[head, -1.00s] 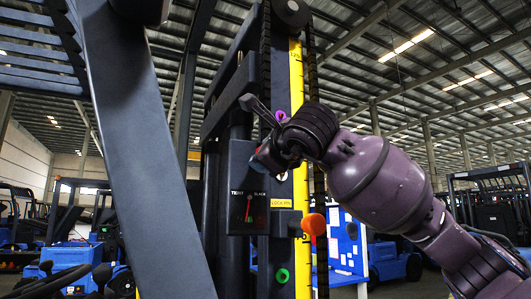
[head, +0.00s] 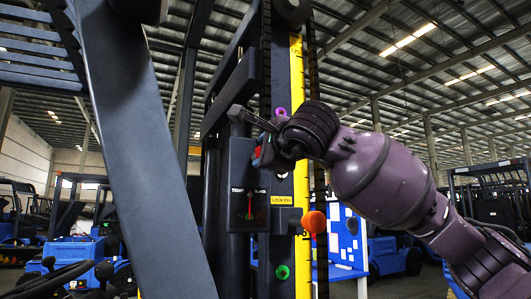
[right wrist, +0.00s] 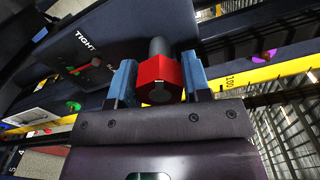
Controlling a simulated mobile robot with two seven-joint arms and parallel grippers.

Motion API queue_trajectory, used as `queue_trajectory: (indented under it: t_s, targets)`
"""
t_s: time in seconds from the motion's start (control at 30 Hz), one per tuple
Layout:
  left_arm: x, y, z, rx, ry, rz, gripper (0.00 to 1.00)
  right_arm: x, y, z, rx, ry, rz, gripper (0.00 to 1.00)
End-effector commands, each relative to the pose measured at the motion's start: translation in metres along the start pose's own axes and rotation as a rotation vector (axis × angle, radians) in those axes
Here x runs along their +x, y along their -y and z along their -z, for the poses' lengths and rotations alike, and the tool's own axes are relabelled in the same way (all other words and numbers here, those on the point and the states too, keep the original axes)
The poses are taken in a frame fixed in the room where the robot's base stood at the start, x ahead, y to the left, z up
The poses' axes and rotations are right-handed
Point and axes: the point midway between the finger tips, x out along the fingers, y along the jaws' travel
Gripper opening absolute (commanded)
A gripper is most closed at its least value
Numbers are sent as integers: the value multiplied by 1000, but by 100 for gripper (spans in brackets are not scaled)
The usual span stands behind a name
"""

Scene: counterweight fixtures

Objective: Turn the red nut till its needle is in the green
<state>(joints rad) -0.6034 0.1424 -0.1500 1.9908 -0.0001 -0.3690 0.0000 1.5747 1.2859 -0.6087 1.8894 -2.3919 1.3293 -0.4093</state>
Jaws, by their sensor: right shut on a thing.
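The red nut (right wrist: 160,78) is a hex nut on a grey threaded stud (right wrist: 157,47) in the right wrist view. In the head view only a small part of the nut (head: 257,152) shows. My right gripper (right wrist: 160,82) is shut on it, one blue finger on each side. The dark gauge (head: 238,208) with TIGHT and SLACK lettering is just below it in the head view. My left gripper is not in view.
A yellow scale strip (head: 296,80) runs up the mast. An orange knob (head: 314,222), a green knob (head: 282,272) and a purple knob (right wrist: 264,56) are nearby. A large grey beam (head: 145,150) crosses the left side. Blue forklifts stand behind.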

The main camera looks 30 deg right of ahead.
Motion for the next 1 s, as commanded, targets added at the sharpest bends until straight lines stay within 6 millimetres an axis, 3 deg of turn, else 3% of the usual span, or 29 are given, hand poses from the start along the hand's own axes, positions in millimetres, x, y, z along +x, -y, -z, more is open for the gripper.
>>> queue_trajectory:
  t_s: [0.13, 0.17, 0.3, 0.67, 1.0]
  targets:
    - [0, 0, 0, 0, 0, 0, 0, 0, 0, 0, 0, 1, -1, 20]
    - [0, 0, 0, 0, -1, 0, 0, 0, 0, 0, 0, 1, -1, 47]
    - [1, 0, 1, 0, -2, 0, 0, 0, 0, 0, 1, 1, -1, 69]
    - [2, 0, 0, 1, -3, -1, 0, -4, 0, 0, 1, 1, 1, 70]
    - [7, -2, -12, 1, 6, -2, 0, -56, -2, 0, -1, 2, 2, 70]
